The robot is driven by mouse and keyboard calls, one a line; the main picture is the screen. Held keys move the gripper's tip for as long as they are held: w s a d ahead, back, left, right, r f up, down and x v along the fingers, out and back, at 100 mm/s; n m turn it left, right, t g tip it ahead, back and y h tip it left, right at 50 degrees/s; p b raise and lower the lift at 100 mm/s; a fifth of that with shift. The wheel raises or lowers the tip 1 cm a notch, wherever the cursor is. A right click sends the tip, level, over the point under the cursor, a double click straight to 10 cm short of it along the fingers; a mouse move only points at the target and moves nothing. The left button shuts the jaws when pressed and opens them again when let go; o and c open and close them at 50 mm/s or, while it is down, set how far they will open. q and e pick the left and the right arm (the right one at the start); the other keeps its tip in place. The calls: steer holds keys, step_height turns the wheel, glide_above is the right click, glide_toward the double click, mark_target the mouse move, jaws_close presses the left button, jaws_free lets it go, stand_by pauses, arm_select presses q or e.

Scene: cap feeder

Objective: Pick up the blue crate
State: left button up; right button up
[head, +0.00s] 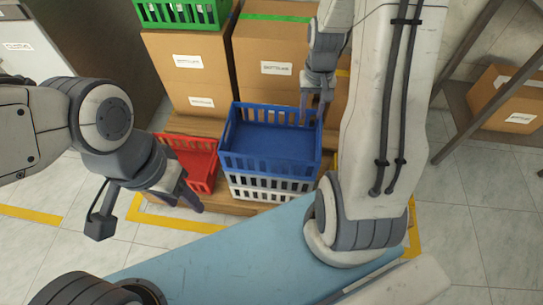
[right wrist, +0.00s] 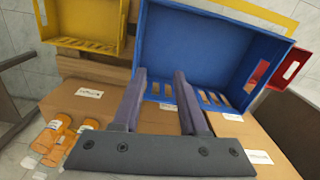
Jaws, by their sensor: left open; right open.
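The blue crate (head: 262,165) is empty and sits on top of a white crate (head: 262,188) in the head view. It also fills the upper middle of the right wrist view (right wrist: 215,45). My right gripper (head: 314,112) is open at the crate's far right part. In the right wrist view its two fingers (right wrist: 160,74) overlap the crate's slotted wall; I cannot tell whether they straddle its rim. My left gripper (head: 147,216) is open and empty, left of the crate and in front of the red crate (head: 200,165), apart from the blue crate.
Cardboard boxes (head: 190,75) stand behind the crate, with a green crate (head: 183,14) on top. A yellow crate (right wrist: 88,20) and orange bottles (right wrist: 57,130) show in the right wrist view. A metal shelf (head: 470,80) stands at right. A light-blue surface (head: 230,255) lies in front.

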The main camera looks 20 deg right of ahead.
steer(key=m+b, duration=0.1)
steer(key=b, duration=0.1)
glide_above(321, 134)
step_height(321, 134, down, 6)
steer(key=shift+a+r, duration=0.1)
steer(key=shift+a, duration=0.05)
step_height(321, 134, down, 5)
steer(key=shift+f+b, duration=0.1)
steer(key=shift+b, duration=0.85)
step_height(321, 134, down, 4)
steer(key=shift+s+f+b, duration=0.1)
steer(key=shift+s+b, duration=0.05)
steer(key=shift+b, duration=1.1)
steer(key=shift+f, duration=0.4)
arm_select(q)
step_height(321, 134, down, 8)
arm_select(e)
steer(key=shift+r, duration=0.1)
jaws_close()
arm_select(q)
steer(key=shift+f, duration=0.1)
